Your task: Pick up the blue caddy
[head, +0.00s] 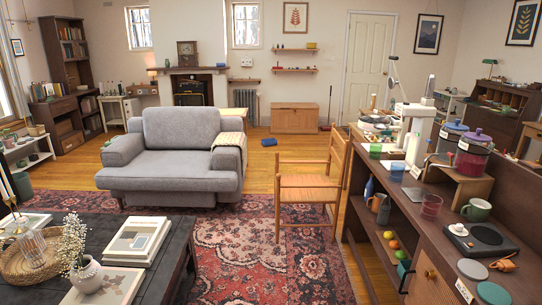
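On the wooden counter at the right of the head view stand two lidded canisters, close together. The rear one has a dark blue lid (455,127) and is partly hidden by the front one. The front canister (471,161) is dark red with a purple lid and stands on a small wooden stand. I cannot tell for sure whether the blue-lidded canister is the blue caddy. Neither of my grippers is in view.
The counter (449,219) also holds a green mug (476,210), a red glass (431,206) and a hot plate (481,238). A wooden chair (310,187) stands left of it. A dark coffee table (175,262) is front left, before a grey sofa (181,152). The rug between is clear.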

